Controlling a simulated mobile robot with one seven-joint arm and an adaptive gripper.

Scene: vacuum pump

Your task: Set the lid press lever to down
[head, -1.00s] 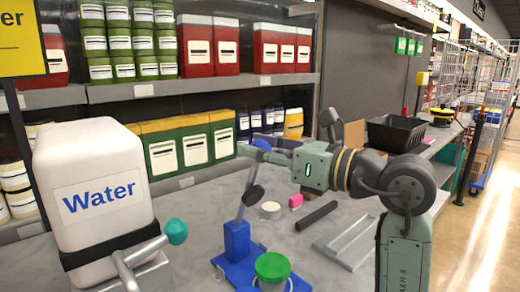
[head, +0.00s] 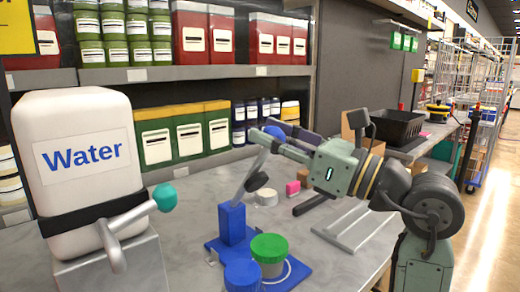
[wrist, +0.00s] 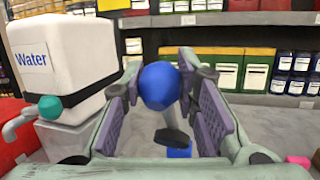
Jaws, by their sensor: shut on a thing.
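The lid press (head: 231,222) is a blue stand with a grey lever (head: 252,170), which slants up to the right from the post. The lever's blue ball knob (head: 275,132) is partly behind my gripper (head: 272,139) in the head view. In the wrist view the blue knob (wrist: 160,86) sits between the two fingers of my gripper (wrist: 161,90), which is shut on it. A dark round press pad (head: 256,181) hangs from the lever, above the base. A green-lidded jar (head: 269,248) stands on the base, below and a little right of the pad.
A white water tank (head: 85,150) with a teal-knobbed tap handle (head: 165,196) stands at the left. A blue-lidded jar (head: 242,275) is in front of the press. A white tape roll (head: 266,197), pink block (head: 292,188) and dark bar (head: 313,204) lie behind it. Shelves line the back.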

